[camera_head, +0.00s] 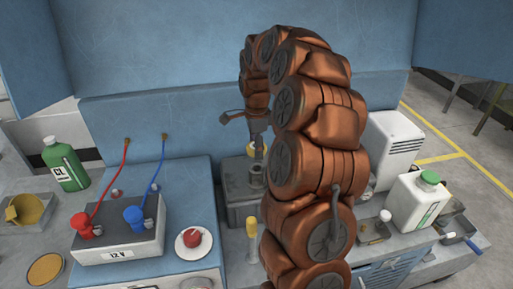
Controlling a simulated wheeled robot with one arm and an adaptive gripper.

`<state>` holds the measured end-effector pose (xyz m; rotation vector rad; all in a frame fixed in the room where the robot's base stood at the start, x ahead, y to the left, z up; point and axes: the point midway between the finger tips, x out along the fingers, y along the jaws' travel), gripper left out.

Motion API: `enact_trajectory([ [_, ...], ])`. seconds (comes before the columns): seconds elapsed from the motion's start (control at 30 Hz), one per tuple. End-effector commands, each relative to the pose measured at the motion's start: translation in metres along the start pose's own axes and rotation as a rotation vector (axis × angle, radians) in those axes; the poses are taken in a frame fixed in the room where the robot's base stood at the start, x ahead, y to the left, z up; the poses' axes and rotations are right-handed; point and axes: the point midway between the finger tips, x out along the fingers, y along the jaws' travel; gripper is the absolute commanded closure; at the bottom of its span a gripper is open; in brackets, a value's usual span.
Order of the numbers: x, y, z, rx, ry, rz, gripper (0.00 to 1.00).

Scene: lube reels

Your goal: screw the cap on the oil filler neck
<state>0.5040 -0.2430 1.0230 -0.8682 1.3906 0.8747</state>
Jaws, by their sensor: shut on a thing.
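My gripper (258,148) points down at the end of my copper-coloured arm, in the middle of the view. It is shut on a small yellow thing, which looks like the cap (251,150); the fingers hide part of it. Just below stands the oil filler neck (257,175), a short dark grey upright tube on a grey block (240,192). The cap looks close above the neck. I cannot tell whether they touch. My arm hides the right side of the block.
A grey 12 V box (118,240) with red and blue clamps stands left, by a white dish (193,244) with a red thing. A yellow-topped post (251,228) stands in front of the block. A green bottle (66,165) and white jug (418,203) stand farther out.

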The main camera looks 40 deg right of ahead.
Motion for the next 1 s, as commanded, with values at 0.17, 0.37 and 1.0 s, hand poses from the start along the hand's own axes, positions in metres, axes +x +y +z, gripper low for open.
enact_trajectory([
  [0.17,0.011,0.0,0.0,0.0,0.001,0.0,0.7],
  [0.37,0.021,0.0,0.0,-0.001,0.002,0.0,0.7],
  [1.0,0.051,0.0,-0.001,0.001,0.001,0.001,0.7],
])
